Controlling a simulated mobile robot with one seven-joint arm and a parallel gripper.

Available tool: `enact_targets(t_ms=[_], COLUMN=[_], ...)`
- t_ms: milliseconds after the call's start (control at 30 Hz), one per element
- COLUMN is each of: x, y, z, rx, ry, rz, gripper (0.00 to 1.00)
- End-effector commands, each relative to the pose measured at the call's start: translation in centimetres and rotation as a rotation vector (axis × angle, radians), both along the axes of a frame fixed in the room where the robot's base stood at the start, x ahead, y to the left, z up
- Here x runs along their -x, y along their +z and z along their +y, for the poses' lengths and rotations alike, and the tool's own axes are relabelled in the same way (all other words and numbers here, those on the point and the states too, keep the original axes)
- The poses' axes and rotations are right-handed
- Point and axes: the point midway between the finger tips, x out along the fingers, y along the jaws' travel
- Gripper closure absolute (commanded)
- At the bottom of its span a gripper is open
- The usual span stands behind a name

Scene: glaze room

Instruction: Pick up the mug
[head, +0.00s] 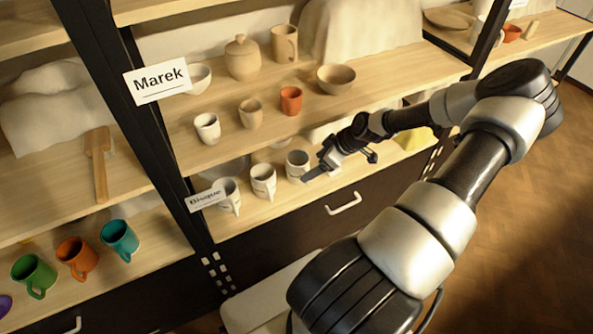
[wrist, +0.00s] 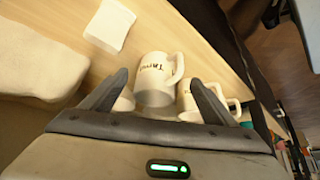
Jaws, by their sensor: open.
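Three off-white mugs with dark lettering stand in a row on the lower shelf in the head view: a left one (head: 229,193), a middle one (head: 263,180) and a right one (head: 297,161). My gripper (head: 324,167) is just right of the right mug, open and empty. In the wrist view a lettered mug (wrist: 154,80) shows upright beyond and between the open fingers of my gripper (wrist: 160,78), handle to the right. A second lettered mug (wrist: 207,100) is partly hidden by the right finger. A pale rounded thing (wrist: 124,100) shows behind the left finger.
A "Bisque" label (head: 206,199) hangs by the lower shelf (head: 262,214). Close above it, the "Marek" shelf (head: 215,152) holds cups and bowls. Green (head: 33,271), orange (head: 77,257) and teal (head: 120,237) mugs stand left. A white square (wrist: 110,25) and pale bundle (wrist: 40,60) lie near.

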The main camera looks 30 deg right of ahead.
Motion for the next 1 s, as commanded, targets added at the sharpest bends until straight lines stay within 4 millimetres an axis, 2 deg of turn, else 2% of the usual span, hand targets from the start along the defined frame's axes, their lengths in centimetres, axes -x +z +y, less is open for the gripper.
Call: enact_targets(t_ms=[33, 100, 433, 700, 933, 967, 1000], x=[-0.5, -0.9, -2.3, -4.5, -4.6, -4.6, -4.6], y=[-1.1, -1.9, -3.7, -6.8, -6.9, -6.9, -6.9], z=[0.4, 0.6, 1.2, 2.0, 2.0, 2.0, 2.1], rx=[-0.001, 0.000, 0.000, 0.000, 0.001, 0.001, 0.001], ry=[0.003, 0.002, 0.003, 0.002, 0.001, 0.001, 0.001], rz=[0.001, 0.001, 0.002, 0.005, 0.003, 0.003, 0.003], gripper=[0.20, 0.20, 0.20, 0.20, 0.20, 0.22, 0.28])
